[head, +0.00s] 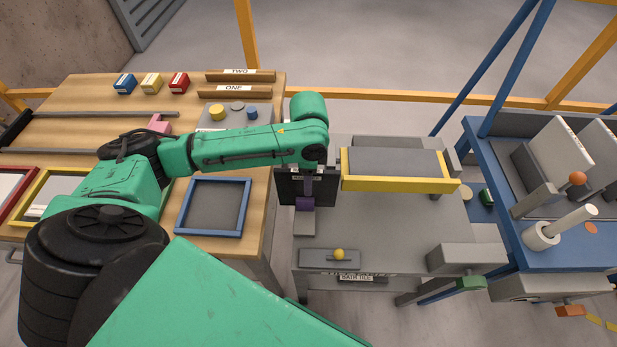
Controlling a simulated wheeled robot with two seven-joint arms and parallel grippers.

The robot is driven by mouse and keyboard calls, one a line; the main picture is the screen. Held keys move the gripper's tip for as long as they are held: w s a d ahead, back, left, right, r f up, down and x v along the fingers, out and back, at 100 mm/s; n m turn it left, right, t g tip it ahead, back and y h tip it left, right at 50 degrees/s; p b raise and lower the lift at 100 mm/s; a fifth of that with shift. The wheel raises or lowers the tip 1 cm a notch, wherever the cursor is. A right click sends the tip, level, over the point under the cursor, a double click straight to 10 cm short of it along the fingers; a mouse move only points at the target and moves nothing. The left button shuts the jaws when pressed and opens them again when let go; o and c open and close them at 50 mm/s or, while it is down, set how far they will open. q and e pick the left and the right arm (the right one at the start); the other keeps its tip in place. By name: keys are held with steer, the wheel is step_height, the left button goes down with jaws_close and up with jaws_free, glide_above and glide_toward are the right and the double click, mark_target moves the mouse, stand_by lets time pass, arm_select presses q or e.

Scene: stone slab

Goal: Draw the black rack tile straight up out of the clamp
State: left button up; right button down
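A black upright panel (289,187), which looks like the black rack tile, stands at the left end of the grey bench. A small pale label shows near its top. My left gripper (307,188) points down right in front of the panel, below the green wrist. The purple piece sits above a grey block (304,224), possibly part of the clamp. The tile's lower edge is hidden. My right gripper is not in view.
A yellow-edged tray (397,185) is just right of the panel. A grey plate with a yellow knob (339,254) lies at the bench front. A blue frame (213,235) lies on the wooden table to the left. A blue rack (600,256) stands right.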

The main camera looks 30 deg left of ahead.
arm_select(q)
jaws_close()
steer(key=shift+w+r, duration=0.1)
stand_by(1.2)
